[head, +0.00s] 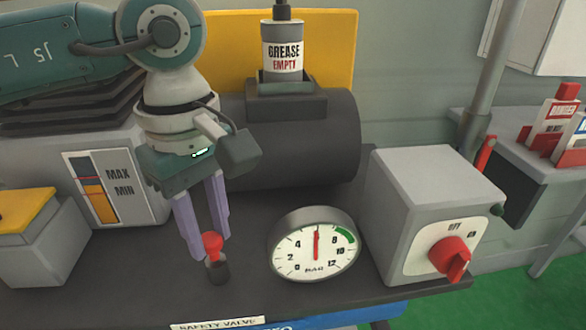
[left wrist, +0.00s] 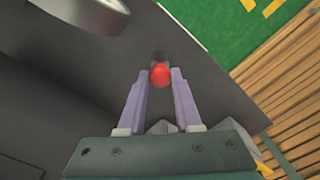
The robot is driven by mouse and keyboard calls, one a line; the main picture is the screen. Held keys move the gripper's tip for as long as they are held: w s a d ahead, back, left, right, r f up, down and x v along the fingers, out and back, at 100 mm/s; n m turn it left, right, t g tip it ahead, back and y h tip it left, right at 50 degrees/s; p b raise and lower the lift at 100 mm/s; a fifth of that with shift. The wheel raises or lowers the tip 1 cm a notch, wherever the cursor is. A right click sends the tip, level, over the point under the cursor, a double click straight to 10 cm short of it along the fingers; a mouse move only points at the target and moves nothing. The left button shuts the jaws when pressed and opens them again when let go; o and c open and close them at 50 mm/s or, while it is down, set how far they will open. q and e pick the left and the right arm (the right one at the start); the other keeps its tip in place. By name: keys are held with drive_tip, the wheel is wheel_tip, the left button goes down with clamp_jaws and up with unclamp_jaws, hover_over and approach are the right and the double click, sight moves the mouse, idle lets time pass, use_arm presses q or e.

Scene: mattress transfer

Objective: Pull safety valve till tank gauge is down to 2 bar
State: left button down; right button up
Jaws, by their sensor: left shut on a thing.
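The safety valve has a red knob (head: 212,243) on a short dark stem (head: 217,271), behind the label "SAFETY VALVE" (head: 217,324) at the front edge. My left gripper (head: 211,241) comes down from above, its two lilac fingers shut on the red knob. In the left wrist view the red knob (left wrist: 160,76) sits between the fingertips. The tank gauge (head: 326,257) is a round white dial right of the valve. Its red needle points straight up, at about 6, between 4 and 8. The tank (head: 310,140) is the dark cylinder behind. My right gripper does not show.
A grey switch box (head: 420,190) with a red rotary knob (head: 450,257) stands right of the gauge. A grease canister (head: 282,50) sits on top of the tank. A MAX/MIN level panel (head: 105,185) is at the left. Green floor (head: 530,260) lies beyond the bench.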

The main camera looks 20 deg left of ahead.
sight(210, 238)
use_arm(q)
drive_tip(key=shift+r, duration=0.6)
drive_tip(key=c, duration=0.6)
unclamp_jaws()
wheel_tip(210, 238, up, 10)
drive_tip(key=shift+f, duration=0.1)
